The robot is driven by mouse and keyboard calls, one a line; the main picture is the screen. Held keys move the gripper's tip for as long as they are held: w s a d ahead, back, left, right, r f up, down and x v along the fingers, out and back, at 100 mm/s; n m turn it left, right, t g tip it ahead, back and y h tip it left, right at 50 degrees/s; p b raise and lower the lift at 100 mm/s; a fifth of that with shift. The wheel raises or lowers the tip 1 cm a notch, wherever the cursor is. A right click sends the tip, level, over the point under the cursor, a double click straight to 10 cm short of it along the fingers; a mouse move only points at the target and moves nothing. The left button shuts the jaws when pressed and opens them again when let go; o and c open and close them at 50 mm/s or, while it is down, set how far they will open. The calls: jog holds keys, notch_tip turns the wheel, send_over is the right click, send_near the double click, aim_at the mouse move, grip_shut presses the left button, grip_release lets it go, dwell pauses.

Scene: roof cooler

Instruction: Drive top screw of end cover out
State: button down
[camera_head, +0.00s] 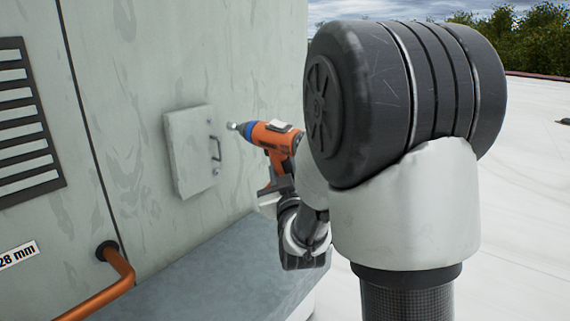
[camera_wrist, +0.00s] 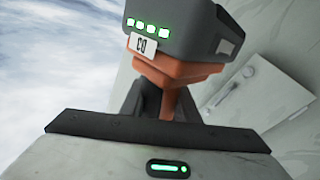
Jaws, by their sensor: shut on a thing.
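The end cover (camera_head: 187,155) is a pale plate on the grey-green cooler wall, with a dark handle (camera_head: 217,149) near its right edge. A small screw (camera_head: 216,171) shows below the handle; the top screw is too small to make out surely. My gripper (camera_head: 274,192) is shut on the grip of an orange and black power driver (camera_head: 274,136) with a blue collar. The driver's tip points left toward the cover's upper right side and appears apart from it. In the wrist view the driver's battery end (camera_wrist: 175,30) fills the top, and the cover (camera_wrist: 262,92) shows at right.
A grey ledge (camera_head: 215,275) runs along the foot of the wall. An orange pipe (camera_head: 112,279) leaves the wall at lower left, below a dark louvred vent (camera_head: 25,125). The pale roof (camera_head: 520,200) is open at right.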

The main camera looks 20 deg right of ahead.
jog(key=shift+w+a+r+p, duration=0.15)
jog(key=shift+w+a+p, duration=0.3)
jog(key=shift+w+a, duration=0.45)
jog(key=shift+w+a+r+p, duration=0.1)
jog(key=shift+w+a+p, duration=0.4)
jog(key=shift+w, duration=0.65)
jog(key=shift+a, duration=0.1)
jog(key=shift+b, duration=0.6)
